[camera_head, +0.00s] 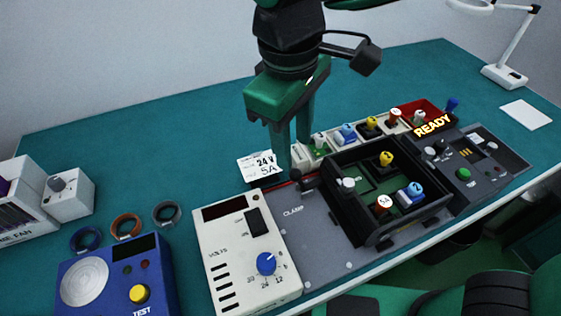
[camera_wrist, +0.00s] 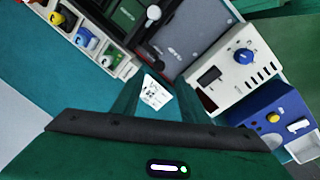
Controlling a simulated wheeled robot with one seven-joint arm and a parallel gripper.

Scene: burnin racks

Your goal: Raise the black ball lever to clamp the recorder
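The black ball lever (camera_head: 307,182) sits at the back edge of a grey plate (camera_head: 310,245), beside the word CLAMP. In the wrist view, a dark round end beside the plate (camera_wrist: 177,42) seems to be the same lever. A black open box, which I take to be the recorder (camera_head: 372,225), stands on the plate with coloured parts inside. My gripper (camera_head: 294,152) points down just behind the lever. Its two green fingers are apart with nothing between them, also in the wrist view (camera_wrist: 154,95). I cannot tell whether a finger touches the lever.
A white meter box (camera_head: 235,225) with a blue knob stands left of the plate. A parts tray (camera_head: 330,150) lies behind the box, and a READY panel (camera_head: 465,150) stands right. A 24V 5A card (camera_head: 258,168) lies near my fingers. The back left table is clear.

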